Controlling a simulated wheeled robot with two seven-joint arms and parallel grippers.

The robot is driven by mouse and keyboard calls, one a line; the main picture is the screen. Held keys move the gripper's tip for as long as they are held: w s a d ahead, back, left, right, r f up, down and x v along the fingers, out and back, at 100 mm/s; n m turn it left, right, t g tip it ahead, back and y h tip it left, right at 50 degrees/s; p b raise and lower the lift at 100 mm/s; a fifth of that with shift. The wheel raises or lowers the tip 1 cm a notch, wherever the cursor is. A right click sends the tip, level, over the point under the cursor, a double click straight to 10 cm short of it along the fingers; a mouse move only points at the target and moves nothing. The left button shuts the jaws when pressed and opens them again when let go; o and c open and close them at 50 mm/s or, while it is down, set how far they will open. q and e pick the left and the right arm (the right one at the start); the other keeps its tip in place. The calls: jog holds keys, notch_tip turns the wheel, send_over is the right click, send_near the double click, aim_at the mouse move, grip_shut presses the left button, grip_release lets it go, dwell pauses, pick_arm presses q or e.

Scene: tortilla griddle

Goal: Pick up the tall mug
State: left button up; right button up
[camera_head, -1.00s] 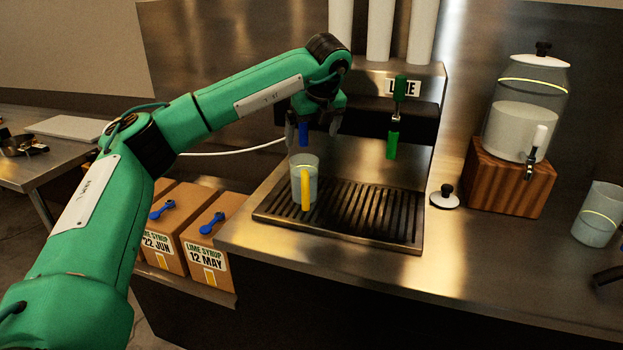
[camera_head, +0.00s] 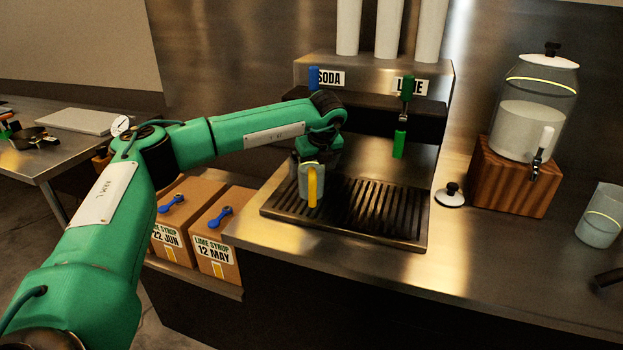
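A clear mug with a yellow handle (camera_head: 312,187) stands upright on the dark slotted drip tray (camera_head: 400,233) of the dispenser. My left gripper (camera_head: 312,164) is low at the mug's upper part, just behind its rim as seen from the head. Its fingers are mostly hidden by the mug and the wrist, so I cannot tell whether they touch or grip it.
The dispenser has a blue lever (camera_head: 313,78) and a green lever (camera_head: 400,144). A drink jar (camera_head: 533,110) stands on a wooden block (camera_head: 511,185). A small lid (camera_head: 450,196) lies right of the tray. Syrup boxes (camera_head: 215,238) stand lower left. The front counter is clear.

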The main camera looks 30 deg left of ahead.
pick_arm(q)
jog(key=c, duration=1.4)
jog(key=shift+c, duration=0.2)
jog(key=shift+r, duration=0.1)
